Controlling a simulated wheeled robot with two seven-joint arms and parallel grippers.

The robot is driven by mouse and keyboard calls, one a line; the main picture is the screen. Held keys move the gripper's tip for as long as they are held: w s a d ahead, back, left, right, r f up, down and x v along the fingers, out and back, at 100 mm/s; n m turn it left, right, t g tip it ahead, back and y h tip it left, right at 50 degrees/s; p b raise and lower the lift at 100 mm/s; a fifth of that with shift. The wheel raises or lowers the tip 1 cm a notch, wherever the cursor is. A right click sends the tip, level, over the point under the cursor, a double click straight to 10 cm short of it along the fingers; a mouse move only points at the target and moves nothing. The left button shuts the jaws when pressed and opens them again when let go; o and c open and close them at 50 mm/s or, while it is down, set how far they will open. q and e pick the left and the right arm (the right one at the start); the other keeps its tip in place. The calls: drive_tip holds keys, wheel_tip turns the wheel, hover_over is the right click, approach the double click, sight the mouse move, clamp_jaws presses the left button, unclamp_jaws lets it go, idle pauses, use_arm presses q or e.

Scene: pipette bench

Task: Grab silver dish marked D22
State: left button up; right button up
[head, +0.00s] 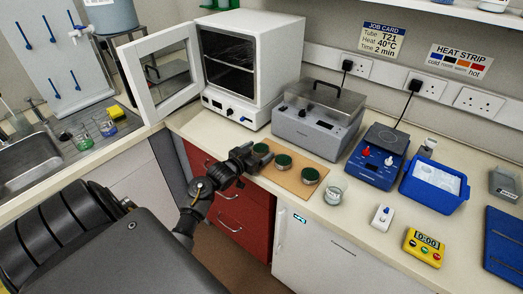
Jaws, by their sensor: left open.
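Three round silver dishes with dark green tops sit in a row on a tan mat (292,183) near the bench's front edge. They are the left dish (261,148), the middle dish (283,160) and the right dish (310,176). Any marks on them are too small to read, so I cannot tell which is D22. My left gripper (254,160) is open at the left end of the mat, close beside the left dish and partly in front of it. I cannot tell whether it touches the dish. My right gripper is not in view.
A white oven (252,109) with its door (160,73) open stands behind left. A grey water bath (318,122), blue hotplate (376,160) and blue ice box (433,187) line the back. A glass beaker (334,193) stands right of the mat; a yellow timer (423,248) is further right.

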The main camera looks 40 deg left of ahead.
use_arm(q)
drive_tip(key=shift+c, duration=0.5)
drive_tip(key=c, duration=0.9)
